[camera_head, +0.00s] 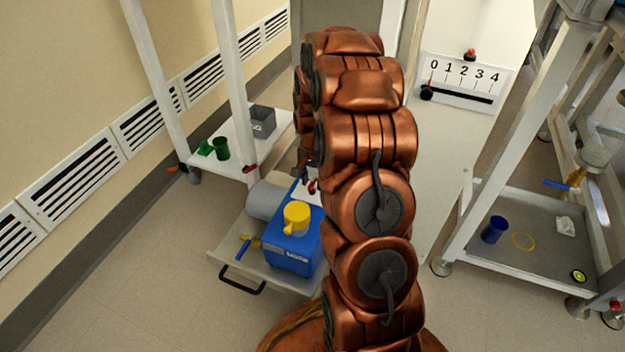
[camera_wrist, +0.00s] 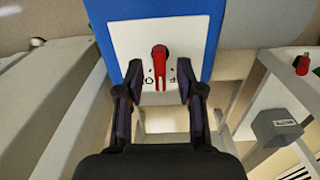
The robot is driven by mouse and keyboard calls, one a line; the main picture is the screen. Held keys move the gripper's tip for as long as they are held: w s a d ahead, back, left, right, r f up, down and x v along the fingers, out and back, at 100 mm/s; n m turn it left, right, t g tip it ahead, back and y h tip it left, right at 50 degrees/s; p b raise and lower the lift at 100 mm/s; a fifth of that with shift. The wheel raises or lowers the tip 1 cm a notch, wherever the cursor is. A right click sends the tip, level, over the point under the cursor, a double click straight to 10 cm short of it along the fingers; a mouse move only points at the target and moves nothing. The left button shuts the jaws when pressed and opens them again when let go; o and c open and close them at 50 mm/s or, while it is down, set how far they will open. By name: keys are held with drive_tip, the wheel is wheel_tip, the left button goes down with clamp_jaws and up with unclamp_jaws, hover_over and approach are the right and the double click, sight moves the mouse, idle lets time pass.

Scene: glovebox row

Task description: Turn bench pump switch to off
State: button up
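The bench pump is a blue box (camera_head: 290,246) with a yellow cap (camera_head: 296,218) and a grey motor body (camera_head: 266,200), standing on a low pull-out shelf. Its switch is a red lever (camera_wrist: 159,66) on a white plate (camera_wrist: 128,42), seen in the wrist view. Partly hidden letters show beneath the lever. My gripper (camera_wrist: 158,88) is open, with one dark finger on each side of the lever's lower end. I cannot tell whether either finger touches it. In the head view my arm hides much of the switch side.
The shelf (camera_head: 232,262) has a black front handle (camera_head: 243,281) and a blue-handled valve (camera_head: 245,245). Green cups (camera_head: 221,148) and a grey box (camera_head: 262,121) sit on the rack behind. A right-hand rack holds a blue cup (camera_head: 494,229). Floor at front left is clear.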

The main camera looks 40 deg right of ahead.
clamp_jaws()
drive_tip(key=shift+r+p, duration=0.15)
drive_tip(key=shift+p, duration=0.35)
drive_tip(key=n+p, duration=0.2)
drive_tip(key=p, duration=0.1)
drive_tip(key=shift+r, duration=0.2)
drive_tip(key=n+p, duration=0.3)
drive_tip(key=shift+w+f+p, duration=0.1)
drive_tip(key=shift+f+p, duration=0.05)
drive_tip(key=shift+p, duration=0.25)
drive_tip(key=shift+f+n+p, duration=0.1)
drive_tip(key=shift+n+p, duration=0.35)
drive_tip(key=shift+n, duration=0.15)
drive_tip(key=shift+o, duration=0.3)
unclamp_jaws()
drive_tip(key=shift+f, duration=0.1)
